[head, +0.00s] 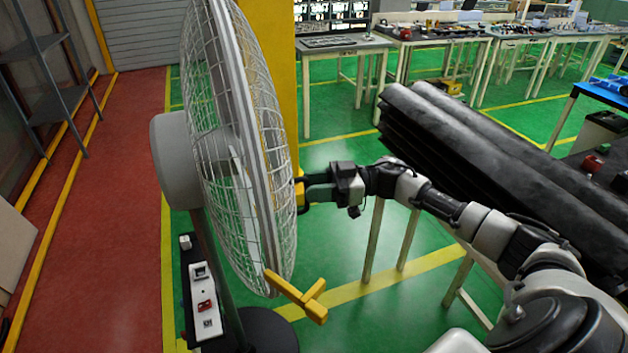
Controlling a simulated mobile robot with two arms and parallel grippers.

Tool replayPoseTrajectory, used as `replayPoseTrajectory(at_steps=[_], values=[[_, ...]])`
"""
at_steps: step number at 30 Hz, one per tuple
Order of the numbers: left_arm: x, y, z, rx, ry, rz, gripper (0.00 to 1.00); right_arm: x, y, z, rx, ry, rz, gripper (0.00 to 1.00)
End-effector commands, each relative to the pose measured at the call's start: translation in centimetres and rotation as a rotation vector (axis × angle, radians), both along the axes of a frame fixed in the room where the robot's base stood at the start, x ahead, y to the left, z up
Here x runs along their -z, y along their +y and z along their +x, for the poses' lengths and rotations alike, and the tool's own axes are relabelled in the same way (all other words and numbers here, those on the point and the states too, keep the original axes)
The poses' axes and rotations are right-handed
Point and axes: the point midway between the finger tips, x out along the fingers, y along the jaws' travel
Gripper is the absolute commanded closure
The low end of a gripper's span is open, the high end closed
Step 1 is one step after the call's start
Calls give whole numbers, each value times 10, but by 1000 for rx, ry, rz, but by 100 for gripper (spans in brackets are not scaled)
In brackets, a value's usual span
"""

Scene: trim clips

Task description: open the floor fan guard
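The floor fan stands on the left, seen edge-on, with a grey motor housing (176,160) and a round wire guard (232,130). A yellow clip (299,190) sits at the guard's right edge, partly hidden by my gripper. Another yellow clip (297,296) sticks out from the lower rim. My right gripper (306,190) is at the upper of these clips, its dark fingers reaching to the guard's edge. Whether the fingers are closed on that clip is not clear. My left gripper is not in view.
A yellow pillar (270,60) stands behind the fan. Long dark trim pieces (480,160) lie on a stand to the right, close to my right arm. A low box with switches (205,300) is beside the fan's pole. Workbenches (440,38) stand farther back.

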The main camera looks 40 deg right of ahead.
Motion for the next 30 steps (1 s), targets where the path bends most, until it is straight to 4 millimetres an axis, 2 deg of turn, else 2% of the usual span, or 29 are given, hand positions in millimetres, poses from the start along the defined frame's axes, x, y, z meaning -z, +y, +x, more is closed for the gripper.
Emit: replayPoseTrajectory(at_steps=[8,11,16,26,30], values=[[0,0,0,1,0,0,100,1,2,1,1,0,-1,62],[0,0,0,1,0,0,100,1,2,1,1,0,-1,74],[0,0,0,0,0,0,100,1,2,1,1,0,-1,100],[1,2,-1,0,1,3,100,1,-1,0,-1,1,0,100],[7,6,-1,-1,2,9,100,3,-12,-4,-12,2,-4,100]])
